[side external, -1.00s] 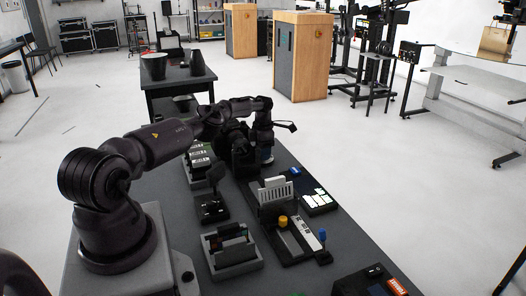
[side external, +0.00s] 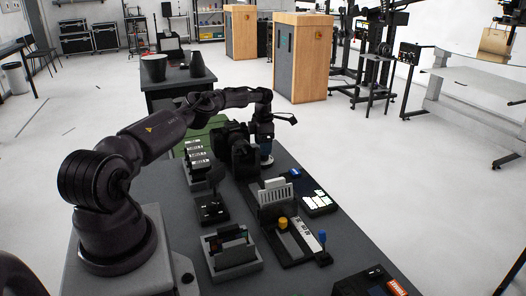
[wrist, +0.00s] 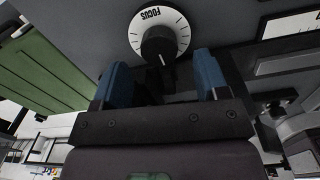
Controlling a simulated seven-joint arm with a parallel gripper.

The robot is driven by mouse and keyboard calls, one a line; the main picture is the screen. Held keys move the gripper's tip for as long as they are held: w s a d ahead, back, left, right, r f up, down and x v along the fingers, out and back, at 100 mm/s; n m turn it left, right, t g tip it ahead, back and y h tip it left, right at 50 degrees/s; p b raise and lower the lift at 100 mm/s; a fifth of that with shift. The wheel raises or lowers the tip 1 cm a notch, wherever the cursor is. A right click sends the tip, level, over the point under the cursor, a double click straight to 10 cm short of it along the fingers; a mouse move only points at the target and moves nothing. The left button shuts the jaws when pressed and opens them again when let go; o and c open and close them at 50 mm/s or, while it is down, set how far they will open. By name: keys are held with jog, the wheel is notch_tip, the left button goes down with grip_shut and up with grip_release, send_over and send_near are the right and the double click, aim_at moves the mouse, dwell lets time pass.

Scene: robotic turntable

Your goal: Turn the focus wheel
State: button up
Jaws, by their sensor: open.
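The focus wheel (wrist: 163,22) is a white dial marked FOCUS with tick marks and a black knob (wrist: 158,44) at its centre, at the top of the wrist view. In the side external view, a pale disc (side external: 266,161) that looks like this dial lies under my gripper. My gripper (wrist: 160,76) is open, with its two blue fingers apart on either side of the knob's line. The knob shows between and beyond the fingers. I cannot tell whether either finger touches it. My gripper (side external: 265,148) points down at the table's far right edge.
A black camera-like device (side external: 236,150) stands close left of my gripper. A panel with several white labels (side external: 197,153) and a green thing (side external: 207,133) lie further left.

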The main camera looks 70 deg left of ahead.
notch_tip(320, 180, up, 10)
jog(key=shift+f, duration=0.15)
jog(key=shift+d, duration=0.1)
dwell(0.3)
